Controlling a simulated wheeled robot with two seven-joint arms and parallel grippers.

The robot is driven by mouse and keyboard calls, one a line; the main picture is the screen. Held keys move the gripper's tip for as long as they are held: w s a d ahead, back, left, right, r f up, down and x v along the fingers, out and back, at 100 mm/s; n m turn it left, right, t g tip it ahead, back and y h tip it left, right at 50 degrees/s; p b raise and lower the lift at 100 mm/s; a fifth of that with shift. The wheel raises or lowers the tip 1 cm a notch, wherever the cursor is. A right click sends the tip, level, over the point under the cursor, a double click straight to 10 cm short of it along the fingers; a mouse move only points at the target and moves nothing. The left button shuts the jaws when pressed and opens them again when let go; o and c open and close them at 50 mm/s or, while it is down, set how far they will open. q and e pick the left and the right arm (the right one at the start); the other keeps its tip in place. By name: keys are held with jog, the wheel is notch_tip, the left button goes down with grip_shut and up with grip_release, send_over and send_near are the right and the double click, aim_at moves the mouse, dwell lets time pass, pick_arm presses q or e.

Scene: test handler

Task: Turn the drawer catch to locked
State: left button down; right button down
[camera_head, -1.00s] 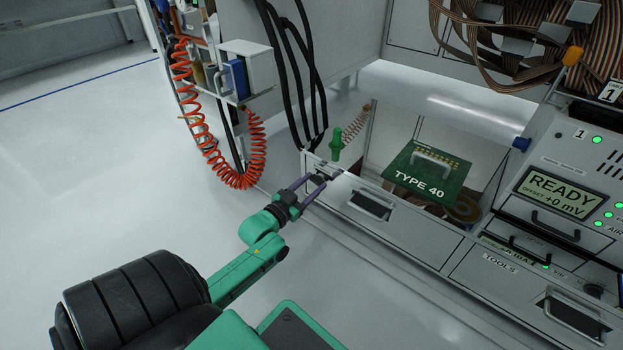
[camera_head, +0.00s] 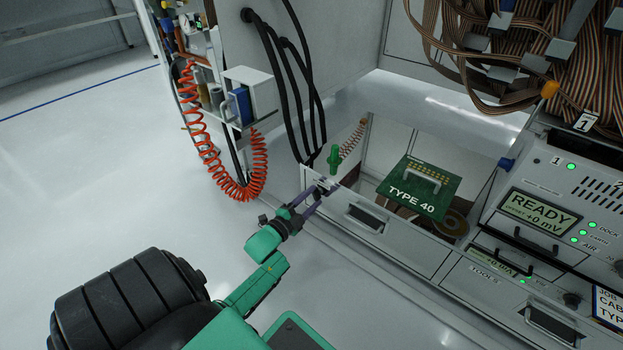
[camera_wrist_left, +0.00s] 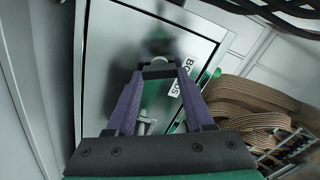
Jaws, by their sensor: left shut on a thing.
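The drawer (camera_head: 405,250) has a light grey front and a dark recessed handle (camera_head: 366,218). My left gripper (camera_head: 322,191) is at the upper left corner of this front. It is shut on the small drawer catch, which the fingers mostly hide in the head view. I cannot tell which way the catch points. My right gripper is out of view.
A green peg-like part (camera_head: 335,158) stands just above the gripper. Black cables (camera_head: 297,90) and a coiled orange hose (camera_head: 230,185) hang at the left. The floor at left is clear.

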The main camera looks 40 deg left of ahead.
pick_arm(q)
jog(key=m, duration=0.4)
jog(key=shift+f+m, duration=0.15)
jog(key=shift+m, duration=0.55)
jog(key=shift+c, duration=1.4)
grip_release()
